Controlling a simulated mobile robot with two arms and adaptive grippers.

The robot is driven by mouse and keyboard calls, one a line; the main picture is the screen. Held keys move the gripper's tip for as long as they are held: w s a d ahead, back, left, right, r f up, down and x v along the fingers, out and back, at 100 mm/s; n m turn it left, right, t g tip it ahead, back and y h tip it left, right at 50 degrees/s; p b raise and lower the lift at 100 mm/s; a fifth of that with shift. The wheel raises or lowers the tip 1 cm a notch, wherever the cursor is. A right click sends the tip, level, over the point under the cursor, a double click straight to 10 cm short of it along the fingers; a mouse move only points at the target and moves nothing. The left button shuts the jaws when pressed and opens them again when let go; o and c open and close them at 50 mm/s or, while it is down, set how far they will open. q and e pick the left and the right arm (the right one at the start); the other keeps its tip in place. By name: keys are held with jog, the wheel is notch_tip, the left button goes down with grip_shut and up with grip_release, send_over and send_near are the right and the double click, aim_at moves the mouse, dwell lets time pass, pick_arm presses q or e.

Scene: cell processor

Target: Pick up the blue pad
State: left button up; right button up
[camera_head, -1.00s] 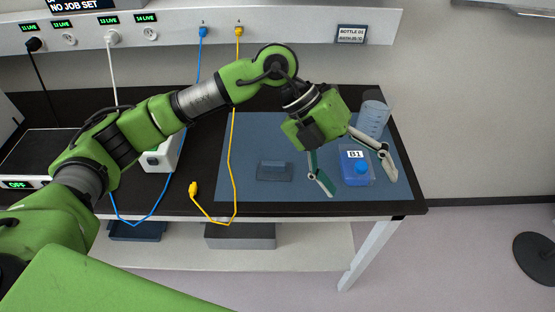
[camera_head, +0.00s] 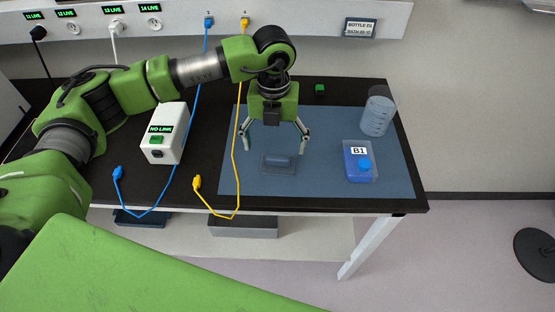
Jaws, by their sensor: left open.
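The blue pad (camera_head: 279,165) is a small flat dark-blue piece with a raised grip along its top. It lies on the large blue-grey mat (camera_head: 340,185) on the bench. My left gripper (camera_head: 274,150) points down just over the pad and behind it in the picture. Its two fingers are spread wide, one on each side of the raised grip, with nothing between them. The fingertips' height above the mat is hard to tell. My right gripper is not in view.
A white NO LINK box (camera_head: 163,133) and a yellow cable (camera_head: 235,150) are to the left. A small green cube (camera_head: 319,88) sits behind.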

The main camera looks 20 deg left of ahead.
aim_at(278, 158)
pick_arm(q)
jog(key=f+p, duration=0.1)
jog(key=f, duration=0.1)
jog(key=d+f+p, duration=0.1)
jog(key=f, duration=0.1)
jog(key=shift+s+f+p, duration=0.15)
jog(key=shift+f+p, duration=0.15)
jog(key=shift+p, duration=0.1)
jog(key=shift+f, duration=0.35)
jog(key=c, duration=1.1)
